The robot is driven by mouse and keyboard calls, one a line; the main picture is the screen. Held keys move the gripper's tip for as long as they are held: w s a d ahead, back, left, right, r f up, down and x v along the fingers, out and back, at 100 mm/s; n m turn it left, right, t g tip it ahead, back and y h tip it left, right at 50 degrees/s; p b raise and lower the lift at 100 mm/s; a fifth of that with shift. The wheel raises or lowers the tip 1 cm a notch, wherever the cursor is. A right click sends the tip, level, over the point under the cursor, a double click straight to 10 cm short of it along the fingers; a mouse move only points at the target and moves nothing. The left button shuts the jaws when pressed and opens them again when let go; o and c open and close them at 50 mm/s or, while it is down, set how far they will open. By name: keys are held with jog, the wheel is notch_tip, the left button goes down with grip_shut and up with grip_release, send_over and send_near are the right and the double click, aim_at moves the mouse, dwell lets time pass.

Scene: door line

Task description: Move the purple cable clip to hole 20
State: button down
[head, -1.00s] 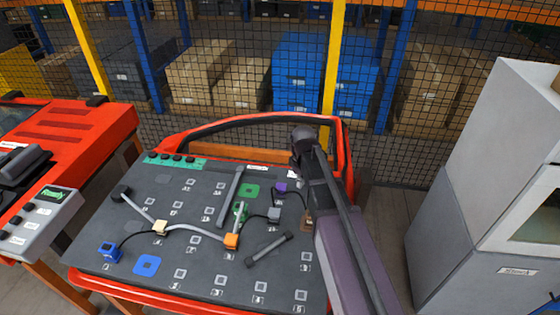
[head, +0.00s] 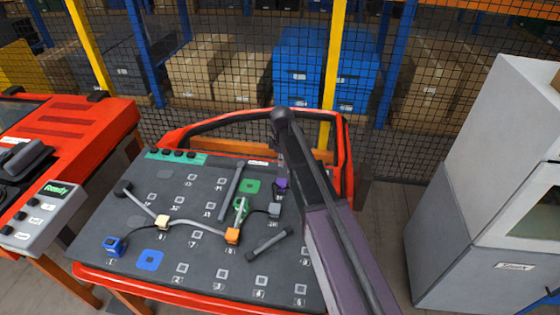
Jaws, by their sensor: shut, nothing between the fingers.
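The purple cable clip (head: 281,184) sits on the dark board (head: 100,238) at its right side, beside my arm. My gripper (head: 281,172) hangs down from the arm's end directly over or at the purple clip. It looks narrow and shut, and its fingertips are too small to see clearly. I cannot tell whether it touches the clip. Part of the board's right side is hidden behind my arm. The hole numbers there are too small to read, so I cannot pick out hole 20.
Orange (head: 232,235), cream (head: 162,221), grey (head: 274,209) and blue (head: 113,245) clips stand on the board, some with cables. Grey bars (head: 268,241) lie near them. A red frame rail (head: 343,135) edges the back. A grey cabinet (head: 470,240) stands right.

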aim_at(281, 182)
jog(key=shift+f+b, duration=3.8)
jog(key=shift+f, duration=0.15)
jog(key=shift+f+b, duration=0.7)
jog(key=shift+b, duration=0.05)
jog(key=shift+r, duration=0.1)
notch_tip(281, 182, up, 7)
jog(key=p, duration=0.7)
jog(key=shift+f, duration=0.25)
